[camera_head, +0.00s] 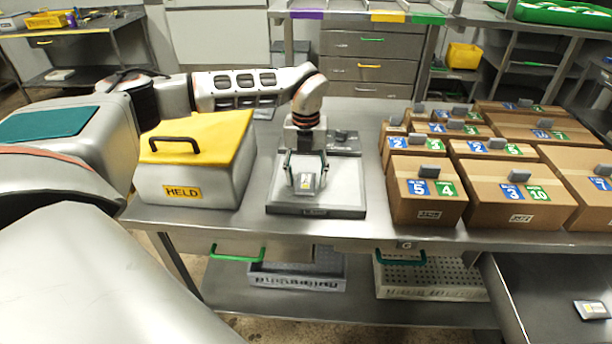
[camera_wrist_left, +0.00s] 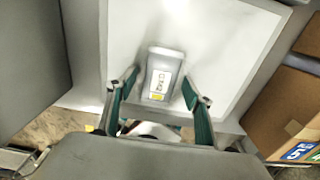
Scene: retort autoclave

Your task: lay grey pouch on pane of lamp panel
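The grey pouch (camera_head: 306,183) has a white label with a yellow patch. It lies on the pale pane of the lamp panel (camera_head: 345,190), near the middle of the pane in the head view. In the left wrist view the pouch (camera_wrist_left: 165,60) shows flat against the white pane (camera_wrist_left: 215,35). My left gripper (camera_head: 306,170) is low over the pane. Its two fingers (camera_wrist_left: 160,88) stand apart, one on either side of the pouch's near part, with small gaps visible. My right gripper is in neither view.
A yellow-lidded bin marked HELD (camera_head: 200,180) stands left of the panel. Several cardboard boxes (camera_head: 425,200) fill the bench on the right. A small grey device (camera_head: 343,142) sits behind the pane. Another labelled packet (camera_head: 592,309) lies on a lower surface at far right.

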